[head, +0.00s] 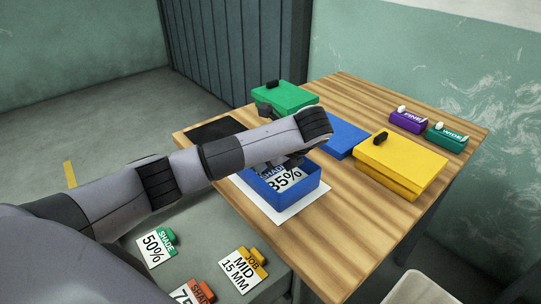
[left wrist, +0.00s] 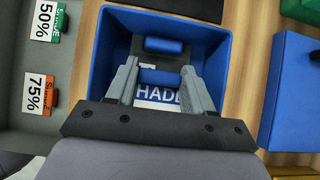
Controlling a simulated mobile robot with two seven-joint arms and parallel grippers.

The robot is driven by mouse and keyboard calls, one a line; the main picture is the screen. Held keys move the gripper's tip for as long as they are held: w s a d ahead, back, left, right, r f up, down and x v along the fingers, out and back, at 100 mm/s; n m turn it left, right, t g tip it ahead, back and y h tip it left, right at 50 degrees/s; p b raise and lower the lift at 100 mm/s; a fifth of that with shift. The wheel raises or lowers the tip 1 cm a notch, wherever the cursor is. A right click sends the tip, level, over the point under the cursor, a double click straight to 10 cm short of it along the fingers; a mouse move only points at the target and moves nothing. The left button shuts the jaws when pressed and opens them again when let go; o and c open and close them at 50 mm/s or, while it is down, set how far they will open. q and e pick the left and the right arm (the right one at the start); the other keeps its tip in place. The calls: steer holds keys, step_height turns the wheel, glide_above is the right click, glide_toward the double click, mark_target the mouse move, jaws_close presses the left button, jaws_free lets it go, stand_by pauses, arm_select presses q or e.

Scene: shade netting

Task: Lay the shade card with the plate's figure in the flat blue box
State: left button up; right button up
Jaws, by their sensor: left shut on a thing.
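A white shade card marked SHADE 35% (head: 287,181) is inside the open flat blue box (head: 296,196). My left gripper (head: 281,163) reaches down into the box and is shut on the card's blue tab. In the left wrist view both fingers (left wrist: 160,80) are within the box walls (left wrist: 215,50), and part of the card (left wrist: 160,95) shows between them. I cannot tell whether the card touches the box floor. No plate with a readable figure shows. My right gripper is not in view.
The box stands on a white sheet (head: 291,217). A blue slab (head: 347,138), a yellow box (head: 405,163) and a green box (head: 287,97) stand around it. Purple FINE (head: 407,122) and teal WIDE (head: 446,136) blocks are at the back right. A 50% card (head: 153,248) lies on the grey surface.

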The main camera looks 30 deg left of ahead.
mark_target(283, 178)
arm_select(q)
steer(key=shift+f+b, duration=0.3)
steer(key=shift+f, duration=0.15)
stand_by(0.3)
steer(key=o, duration=1.2)
steer(key=shift+r, duration=0.1)
steer(key=shift+d+r, duration=0.15)
steer(key=shift+r, duration=0.1)
steer(key=p+v, duration=0.3)
steer(key=v, duration=0.2)
steer(key=shift+r, duration=0.25)
steer(key=shift+s+d+r+p, duration=0.2)
steer(key=shift+d+r+p, duration=0.15)
steer(key=shift+d+p, duration=0.15)
